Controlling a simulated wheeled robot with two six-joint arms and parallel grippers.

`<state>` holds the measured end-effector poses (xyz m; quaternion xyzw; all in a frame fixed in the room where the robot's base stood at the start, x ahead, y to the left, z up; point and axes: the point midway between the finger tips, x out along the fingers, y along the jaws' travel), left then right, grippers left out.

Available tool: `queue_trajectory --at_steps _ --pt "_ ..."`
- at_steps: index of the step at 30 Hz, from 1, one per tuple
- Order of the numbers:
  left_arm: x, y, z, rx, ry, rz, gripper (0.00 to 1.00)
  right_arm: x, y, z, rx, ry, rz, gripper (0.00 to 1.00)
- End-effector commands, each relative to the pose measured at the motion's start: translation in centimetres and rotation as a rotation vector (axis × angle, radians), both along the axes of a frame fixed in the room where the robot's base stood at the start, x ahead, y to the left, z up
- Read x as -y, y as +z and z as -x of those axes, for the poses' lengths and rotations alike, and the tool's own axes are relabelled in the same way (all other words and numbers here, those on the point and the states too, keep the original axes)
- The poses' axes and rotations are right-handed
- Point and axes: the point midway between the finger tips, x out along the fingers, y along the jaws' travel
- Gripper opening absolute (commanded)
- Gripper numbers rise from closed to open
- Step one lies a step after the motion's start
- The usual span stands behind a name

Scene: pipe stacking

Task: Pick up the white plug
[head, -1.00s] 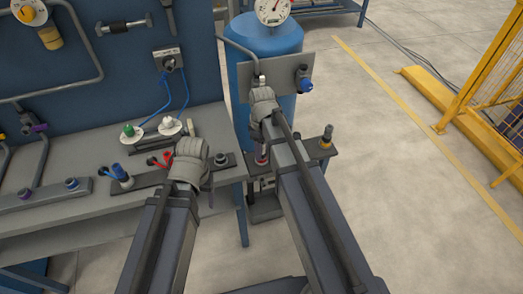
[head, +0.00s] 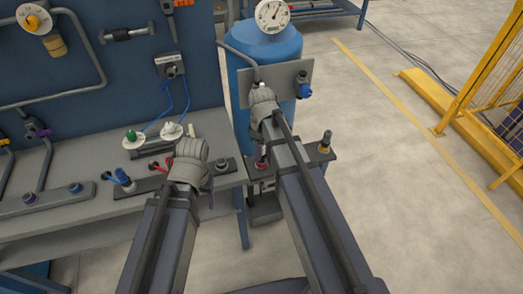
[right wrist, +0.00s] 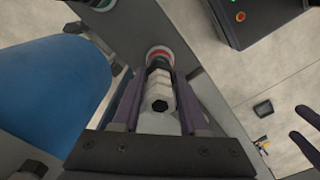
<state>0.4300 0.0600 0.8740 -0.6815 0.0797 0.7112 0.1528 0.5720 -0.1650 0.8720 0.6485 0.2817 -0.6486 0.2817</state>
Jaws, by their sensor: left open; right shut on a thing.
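The white plug (right wrist: 160,95) is pale with a black hexagonal end and sits between the two fingers of my right gripper (right wrist: 158,88), which is shut on it in the right wrist view. A red and white ring (right wrist: 159,53) shows just beyond it; I cannot tell whether they touch. In the head view my right gripper (head: 263,98) is in front of the blue tank, and its fingers are hidden by its own wrist. My left gripper (head: 190,158) is open over the bench; its fingers are mostly hidden.
The blue tank (head: 273,53) carries a gauge (head: 272,14) and a grey plate (head: 280,86) with a blue valve (head: 304,90). The bench (head: 80,226) holds several fittings. Floor at right is clear up to a yellow barrier.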

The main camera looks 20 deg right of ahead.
Motion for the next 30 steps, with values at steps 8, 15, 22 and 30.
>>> queue_trajectory --at_steps 8,15,22,30 --pt "0.0 5.2 0.0 0.000 0.000 0.000 0.67 0.0 5.2 0.0 0.000 0.000 0.000 0.00" --pt "0.0 7.7 0.0 0.000 0.000 0.000 0.67 0.0 7.7 0.0 0.000 0.000 0.000 0.00" --pt "0.0 7.7 0.0 0.000 0.000 0.000 0.67 0.0 7.7 0.0 0.000 0.000 0.000 0.00" --pt "0.0 8.0 0.0 0.000 0.000 0.000 0.67 0.0 8.0 0.0 0.000 0.000 0.000 0.00"
